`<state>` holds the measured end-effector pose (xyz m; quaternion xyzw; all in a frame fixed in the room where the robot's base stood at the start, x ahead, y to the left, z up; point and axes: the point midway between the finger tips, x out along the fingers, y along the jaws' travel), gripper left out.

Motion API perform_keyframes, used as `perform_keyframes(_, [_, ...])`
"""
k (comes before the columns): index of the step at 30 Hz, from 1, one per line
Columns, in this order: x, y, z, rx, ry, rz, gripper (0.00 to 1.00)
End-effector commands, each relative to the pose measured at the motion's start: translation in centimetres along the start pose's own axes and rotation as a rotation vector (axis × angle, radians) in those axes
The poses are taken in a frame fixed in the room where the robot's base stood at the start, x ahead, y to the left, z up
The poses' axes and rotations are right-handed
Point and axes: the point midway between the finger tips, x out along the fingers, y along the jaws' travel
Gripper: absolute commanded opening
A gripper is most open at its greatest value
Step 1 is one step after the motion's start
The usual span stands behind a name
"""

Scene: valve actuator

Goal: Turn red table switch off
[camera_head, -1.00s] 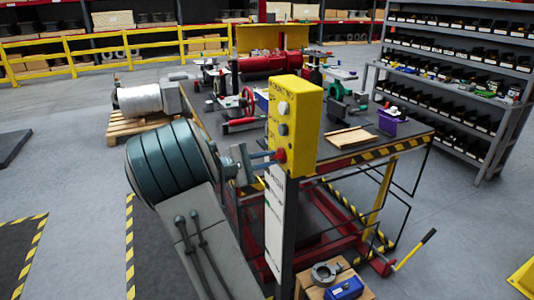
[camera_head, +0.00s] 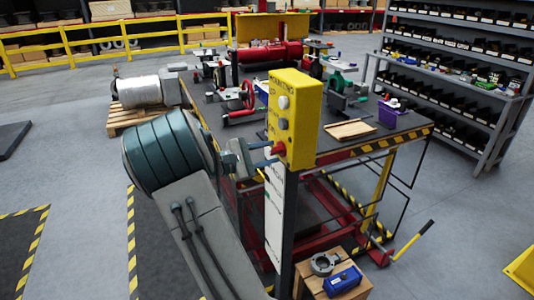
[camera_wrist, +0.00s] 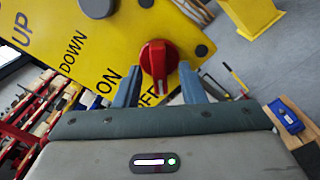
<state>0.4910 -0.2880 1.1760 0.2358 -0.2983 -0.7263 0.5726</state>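The red switch (camera_wrist: 158,62) is a rotary knob on the lower part of a yellow control box (camera_wrist: 95,40). The knob's raised grip lies nearly upright in this view. My gripper (camera_wrist: 159,68) is open, with one blue-grey finger on each side of the knob. I cannot tell whether either finger touches it. In the head view, the switch (camera_head: 279,149) sits at my fingertips on the box's left side.
The box stands on a post in front of a workbench (camera_head: 395,128) bearing tools and valves. A wooden crate (camera_head: 308,284) with a blue device (camera_head: 342,281) stands right of the post. A shelf rack (camera_head: 480,130) is at the right. Floor is open at the left.

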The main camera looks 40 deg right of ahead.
Motion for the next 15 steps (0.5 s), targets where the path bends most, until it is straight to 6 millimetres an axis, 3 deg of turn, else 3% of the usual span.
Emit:
perform_keyframes(10, [-0.4,0.0,0.0,0.002,0.0,0.001,0.36])
perform_keyframes(15, [-2.9,-0.1,-0.2,0.003,0.004,0.003,0.36])
